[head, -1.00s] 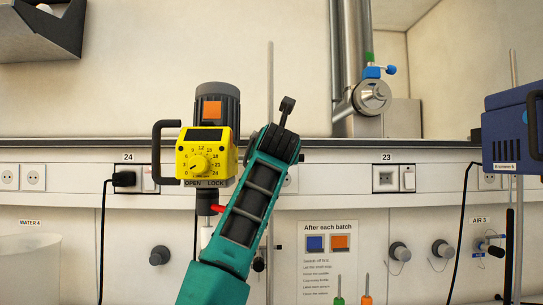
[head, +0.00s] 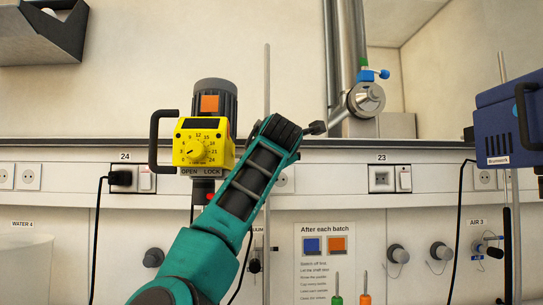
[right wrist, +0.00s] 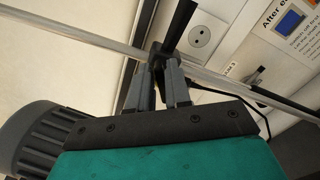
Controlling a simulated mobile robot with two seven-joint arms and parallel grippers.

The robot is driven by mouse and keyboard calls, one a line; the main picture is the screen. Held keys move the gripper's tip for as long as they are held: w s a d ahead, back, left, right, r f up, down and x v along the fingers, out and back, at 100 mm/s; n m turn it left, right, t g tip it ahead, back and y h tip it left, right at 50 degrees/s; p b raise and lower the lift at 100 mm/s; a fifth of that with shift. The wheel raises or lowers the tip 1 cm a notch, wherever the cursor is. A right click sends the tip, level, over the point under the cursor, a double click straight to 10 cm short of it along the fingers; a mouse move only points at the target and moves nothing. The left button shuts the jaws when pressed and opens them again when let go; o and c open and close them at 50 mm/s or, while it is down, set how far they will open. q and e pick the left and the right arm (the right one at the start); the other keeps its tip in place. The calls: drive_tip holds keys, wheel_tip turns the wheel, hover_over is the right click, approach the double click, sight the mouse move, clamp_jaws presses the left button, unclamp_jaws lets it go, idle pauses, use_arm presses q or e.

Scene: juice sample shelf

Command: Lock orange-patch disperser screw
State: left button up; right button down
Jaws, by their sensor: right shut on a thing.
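The orange-patch disperser (head: 205,140) hangs upright, with a yellow box, a dial, a grey motor and an orange patch (head: 209,103). An OPEN/LOCK label (head: 202,171) runs under the dial. My right gripper (head: 300,129) is beside the disperser, at the thin stand rod (head: 267,80). In the right wrist view its fingers (right wrist: 160,66) are shut on the dark screw (right wrist: 180,25) at the rod. The screw's black handle (head: 318,127) sticks out to the right in the head view. The gripped part is mostly hidden. My left gripper is not in view.
A blue device (head: 507,128) stands on the right by another rod. A metal pipe with a blue valve (head: 367,98) is at the back. A poster (head: 325,250), sockets and hanging cables are on the panel. A translucent container (head: 25,265) is at lower left.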

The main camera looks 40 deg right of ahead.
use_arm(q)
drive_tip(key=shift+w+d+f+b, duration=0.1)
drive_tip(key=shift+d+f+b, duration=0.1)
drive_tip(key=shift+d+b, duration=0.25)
use_arm(e)
drive_tip(key=shift+d+f+m, duration=0.1)
drive_tip(key=shift+f+m, duration=0.1)
drive_tip(key=shift+m, duration=1.35)
drive_tip(key=shift+f+m, duration=0.15)
drive_tip(key=shift+m, duration=1.4)
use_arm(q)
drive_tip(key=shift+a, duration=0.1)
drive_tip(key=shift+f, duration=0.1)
use_arm(e)
drive_tip(key=c, duration=1.1)
unclamp_jaws()
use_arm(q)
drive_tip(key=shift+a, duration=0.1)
use_arm(e)
drive_tip(key=shift+o, duration=0.2)
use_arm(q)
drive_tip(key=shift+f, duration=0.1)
use_arm(e)
drive_tip(key=shift+s, duration=0.1)
